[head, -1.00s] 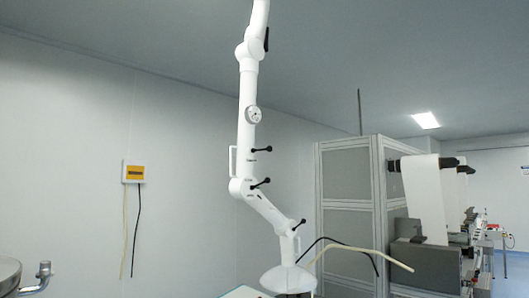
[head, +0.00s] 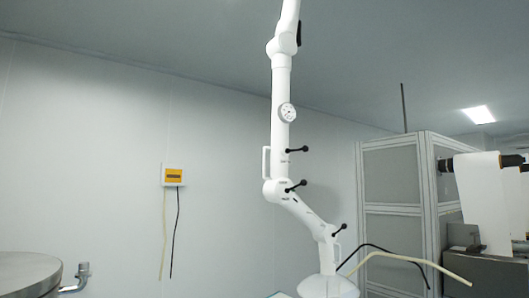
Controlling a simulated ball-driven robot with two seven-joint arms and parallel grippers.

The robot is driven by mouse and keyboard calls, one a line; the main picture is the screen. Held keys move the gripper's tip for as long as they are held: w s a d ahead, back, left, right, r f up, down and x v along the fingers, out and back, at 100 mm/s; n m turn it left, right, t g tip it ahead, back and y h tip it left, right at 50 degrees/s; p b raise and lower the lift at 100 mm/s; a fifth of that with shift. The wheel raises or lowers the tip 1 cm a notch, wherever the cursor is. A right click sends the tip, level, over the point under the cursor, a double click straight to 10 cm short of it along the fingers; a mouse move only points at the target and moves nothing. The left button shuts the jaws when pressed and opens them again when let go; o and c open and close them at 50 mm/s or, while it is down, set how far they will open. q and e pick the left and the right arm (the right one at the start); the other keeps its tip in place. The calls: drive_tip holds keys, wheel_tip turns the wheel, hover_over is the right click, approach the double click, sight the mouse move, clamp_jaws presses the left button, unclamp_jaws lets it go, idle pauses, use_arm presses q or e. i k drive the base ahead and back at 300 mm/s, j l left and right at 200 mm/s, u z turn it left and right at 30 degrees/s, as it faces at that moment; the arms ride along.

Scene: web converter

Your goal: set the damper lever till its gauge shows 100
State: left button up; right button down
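A white jointed extraction arm (head: 281,130) hangs down from the ceiling in the head view. A small round gauge (head: 288,112) sits on its upright tube; its reading is too small to make out. Below the gauge, several black-knobbed levers stick out to the right: an upper one (head: 298,149), one at the elbow joint (head: 297,185) and a lower one (head: 340,229) near the hood (head: 328,286). I cannot tell from this view which is the damper lever. Neither of my grippers is in view.
A white handle (head: 265,162) is on the tube's left side. A grey cabinet (head: 393,185) and a machine with a white web (head: 485,190) stand at the right. A metal vessel (head: 28,272) is at lower left.

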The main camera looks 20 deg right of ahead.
sight(305, 148)
drive_tip(key=i+l+u, duration=0.15)
drive_tip(key=l, duration=0.25)
drive_tip(key=i+l+u, duration=0.15)
drive_tip(key=l, duration=0.3)
drive_tip(key=i+l+u, duration=0.2)
drive_tip(key=l, duration=0.25)
drive_tip(key=l+u, duration=0.15)
drive_tip(key=l, duration=0.3)
drive_tip(key=i, duration=0.05)
